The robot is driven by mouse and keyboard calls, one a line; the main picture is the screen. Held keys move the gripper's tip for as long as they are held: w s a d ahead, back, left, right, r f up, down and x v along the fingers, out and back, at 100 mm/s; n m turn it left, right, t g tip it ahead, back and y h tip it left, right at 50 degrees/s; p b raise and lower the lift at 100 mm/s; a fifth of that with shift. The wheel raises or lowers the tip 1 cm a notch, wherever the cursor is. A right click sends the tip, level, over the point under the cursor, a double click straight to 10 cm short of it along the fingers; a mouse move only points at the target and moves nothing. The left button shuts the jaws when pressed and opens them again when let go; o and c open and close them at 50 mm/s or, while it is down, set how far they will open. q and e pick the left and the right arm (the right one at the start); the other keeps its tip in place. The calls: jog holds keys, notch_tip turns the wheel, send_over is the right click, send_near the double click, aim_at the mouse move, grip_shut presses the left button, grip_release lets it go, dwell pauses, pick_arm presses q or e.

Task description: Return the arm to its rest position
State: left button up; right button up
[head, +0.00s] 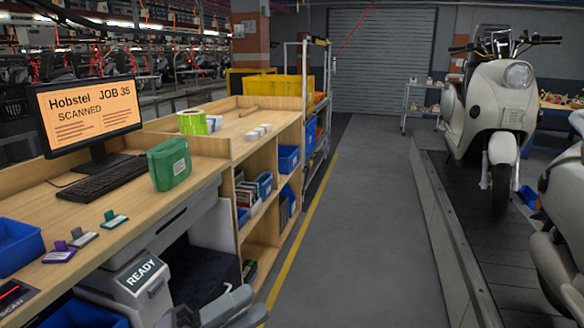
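My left gripper (256,302) shows at the bottom edge, low in front of the bench. Its two grey fingers point right and look apart, with nothing seen between them. Part of the gripper is cut off by the picture's lower edge. My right gripper is not in view. The gripper is to the right of a grey device with a READY label (139,272) and below the bench top.
The wooden bench (120,215) on the left holds a monitor (88,115) reading SCANNED, a keyboard (100,178), a green pouch (169,164) and a blue bin (18,245). Grey floor (365,220) is clear. Scooters (500,110) stand on the conveyor at right.

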pick_arm(q)
jog(key=a+f+n+t+y, duration=0.4)
jog(key=f+n+y, duration=0.35)
jog(key=n, duration=0.25)
jog(key=a+f+n+t+y, duration=0.4)
jog(key=f+n+y, duration=0.2)
jog(key=f+n, duration=0.25)
jog(key=s+a+f+n+g+y, duration=0.2)
jog(key=s+f+n, duration=0.3)
jog(key=f, duration=0.3)
jog(key=s+a+f+n+g+y, duration=0.3)
jog(key=s+f+n+g, duration=0.1)
jog(key=s+f, duration=0.3)
jog(key=shift+s+a+f+n+g, duration=0.3)
jog(key=shift+f+n, duration=0.15)
jog(key=shift+f, duration=0.45)
jog(key=shift+w+y, duration=0.1)
jog(key=shift+y, duration=0.15)
